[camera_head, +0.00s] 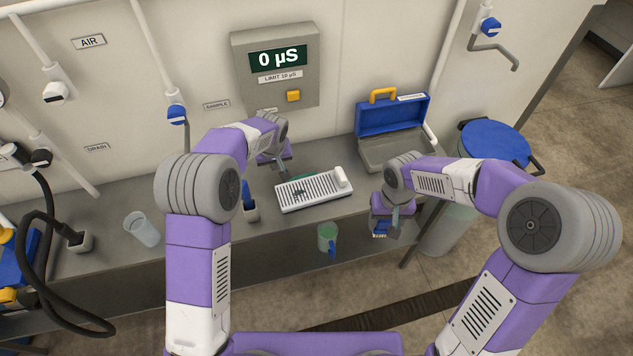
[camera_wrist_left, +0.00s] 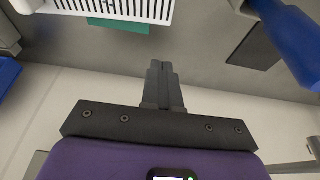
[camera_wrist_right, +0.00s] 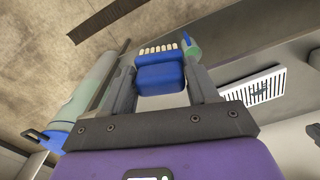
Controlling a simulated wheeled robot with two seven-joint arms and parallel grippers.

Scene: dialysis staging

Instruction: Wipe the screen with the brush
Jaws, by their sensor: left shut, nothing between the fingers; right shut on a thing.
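The screen (camera_head: 278,57) is a dark panel reading "0 µS" on a grey wall unit above the counter. The brush (camera_wrist_right: 160,78) is a blue block with pale bristles, held between the fingers of my right gripper (camera_wrist_right: 161,88). In the head view the brush (camera_head: 379,229) shows below my right gripper (camera_head: 393,223), by the counter's front edge, well away from the screen. My left gripper (camera_head: 283,164) is shut and empty, low over the counter below the wall unit. Its closed fingers also show in the left wrist view (camera_wrist_left: 162,88).
A white slotted rack (camera_head: 313,192) lies mid-counter. A green mug with a blue handle (camera_head: 326,237) stands at the front edge. An open blue case (camera_head: 392,117) stands at the back right. A clear cup (camera_head: 142,229) and a black hose (camera_head: 48,212) are at left.

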